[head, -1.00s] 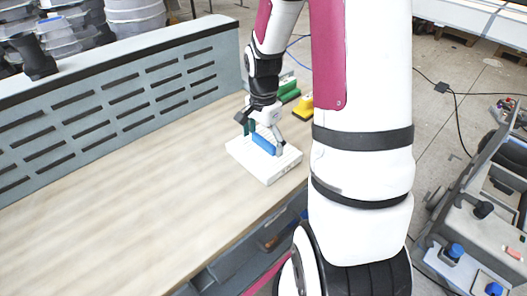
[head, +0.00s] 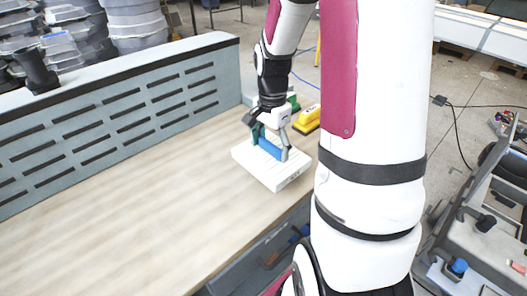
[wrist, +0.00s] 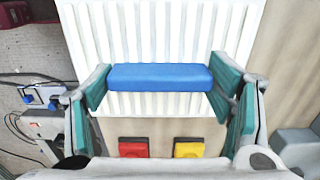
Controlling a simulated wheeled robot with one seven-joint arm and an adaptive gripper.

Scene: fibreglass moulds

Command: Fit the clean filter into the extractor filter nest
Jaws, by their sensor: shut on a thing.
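The clean filter (head: 250,161) is a white ribbed block with a blue bar handle, over the right end of the wooden bench. In the wrist view its white ribs (wrist: 150,30) fill the upper middle, behind the blue handle (wrist: 160,77). My gripper (wrist: 160,80) is shut on this handle, with a green finger pad at each end. In the head view my gripper (head: 267,145) is above the filter, pointing down. I cannot tell whether the filter touches the bench or hangs just above it. I cannot make out the extractor filter nest.
A grey slotted panel (head: 110,110) runs along the bench's back. Yellow (head: 307,118) and green blocks lie near the bench's right end. Red (wrist: 133,147) and yellow pieces show in the wrist view. The bench top (head: 130,210) is clear to the left. A cart (head: 475,235) stands right.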

